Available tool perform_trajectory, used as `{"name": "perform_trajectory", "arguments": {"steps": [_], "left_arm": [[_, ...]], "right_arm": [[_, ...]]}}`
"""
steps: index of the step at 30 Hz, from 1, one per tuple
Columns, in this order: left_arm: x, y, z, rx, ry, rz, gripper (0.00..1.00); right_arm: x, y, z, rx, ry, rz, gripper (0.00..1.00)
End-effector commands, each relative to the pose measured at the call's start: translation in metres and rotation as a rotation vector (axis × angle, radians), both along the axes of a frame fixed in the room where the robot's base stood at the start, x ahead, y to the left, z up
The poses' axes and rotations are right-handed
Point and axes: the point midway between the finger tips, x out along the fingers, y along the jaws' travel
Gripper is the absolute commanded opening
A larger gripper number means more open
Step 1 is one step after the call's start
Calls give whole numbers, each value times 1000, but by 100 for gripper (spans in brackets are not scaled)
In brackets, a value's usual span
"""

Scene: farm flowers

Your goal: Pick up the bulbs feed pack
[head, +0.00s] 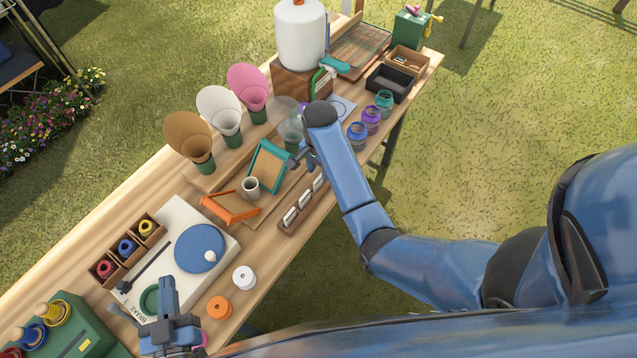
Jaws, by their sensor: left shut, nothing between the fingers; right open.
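Several small white packs (305,203) stand in a row in a long wooden rack at the table's near edge. Their labels are too small to read, so I cannot tell which is the bulbs feed pack. My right gripper (304,158) is open above the table, just beyond the rack and beside a teal-framed tray; its fingers are partly hidden by my own wrist. My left gripper (170,338) is shut and empty at the bottom left, over the near edge of the white board.
An orange tray (230,207) and a cup (251,187) lie left of the rack. Paper cones (190,137) stand behind. A white board (182,220) with a blue disc (199,248) is at left. Glass jars (357,135) stand on the right. Spools (243,277) sit near the front edge.

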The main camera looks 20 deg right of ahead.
Motion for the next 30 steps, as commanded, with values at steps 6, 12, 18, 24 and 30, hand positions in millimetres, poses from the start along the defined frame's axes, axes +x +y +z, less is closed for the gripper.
{"name": "perform_trajectory", "arguments": {"steps": [6,12,18,24,30], "left_arm": [[0,0,4,0,0,0,0],[0,0,13,0,0,0,0],[0,0,14,0,0,0,0],[0,0,14,0,0,0,0],[0,0,13,0,0,0,0]], "right_arm": [[-1,0,-10,0,1,0,40],[-3,0,-34,0,4,0,40],[-2,0,-54,0,0,0,40],[-2,0,-57,1,-1,0,40],[-2,0,-57,1,-1,0,24]]}}
